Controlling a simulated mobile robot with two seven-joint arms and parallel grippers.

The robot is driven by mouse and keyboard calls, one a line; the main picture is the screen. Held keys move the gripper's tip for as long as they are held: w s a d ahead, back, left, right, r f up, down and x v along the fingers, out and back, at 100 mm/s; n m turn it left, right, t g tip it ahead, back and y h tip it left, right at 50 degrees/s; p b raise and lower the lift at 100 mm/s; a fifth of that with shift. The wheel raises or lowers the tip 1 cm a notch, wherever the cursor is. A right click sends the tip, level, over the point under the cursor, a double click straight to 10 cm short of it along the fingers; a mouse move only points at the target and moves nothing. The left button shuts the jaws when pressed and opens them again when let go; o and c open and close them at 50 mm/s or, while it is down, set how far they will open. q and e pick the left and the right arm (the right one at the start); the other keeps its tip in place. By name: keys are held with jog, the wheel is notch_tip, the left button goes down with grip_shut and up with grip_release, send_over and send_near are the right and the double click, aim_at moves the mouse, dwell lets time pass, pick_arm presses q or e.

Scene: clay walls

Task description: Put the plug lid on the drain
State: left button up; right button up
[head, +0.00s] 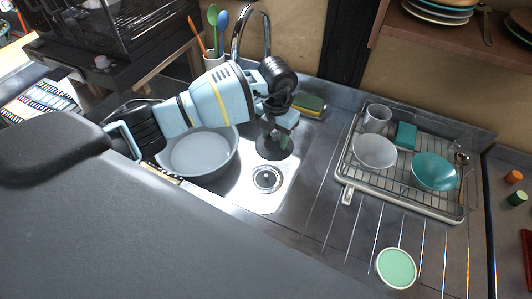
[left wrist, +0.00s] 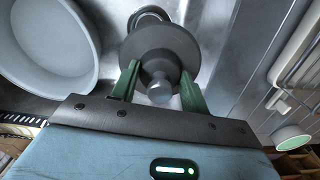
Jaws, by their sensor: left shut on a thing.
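The plug lid (head: 273,149) is a dark grey disc with a knob. My left gripper (head: 277,134) is shut on it and holds it above the sink. In the left wrist view the lid (left wrist: 160,45) sits between the green fingers (left wrist: 159,88), its knob towards the camera. The drain (head: 267,179) is a round metal fitting in the sink floor, just nearer than the lid in the head view. In the left wrist view the drain (left wrist: 150,16) is partly hidden behind the lid. My right gripper is not in view.
A large grey pan (head: 203,157) stands in the sink, left of the drain. The faucet (head: 265,30) and a sponge (head: 310,104) are behind. A dish rack (head: 362,184) with bowls stands right. A mint-green round dish (head: 396,267) lies on the drainboard.

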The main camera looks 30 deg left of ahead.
aim_at(266, 175)
pick_arm(q)
jog(key=f+n, duration=0.2)
jog(key=n, duration=0.2)
jog(key=a+f+n, duration=0.1)
jog(key=f+n, duration=0.2)
jog(key=n, duration=0.1)
jog(key=a+f+n, duration=0.1)
jog(key=f+n, duration=0.2)
jog(key=n, duration=0.1)
jog(key=shift+w+a, duration=0.1)
jog(key=shift+a+f+n, duration=0.25)
jog(key=shift+f+n, duration=0.65)
jog(key=shift+n, duration=0.5)
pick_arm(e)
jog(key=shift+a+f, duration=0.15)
pick_arm(q)
jog(key=shift+f, duration=0.15)
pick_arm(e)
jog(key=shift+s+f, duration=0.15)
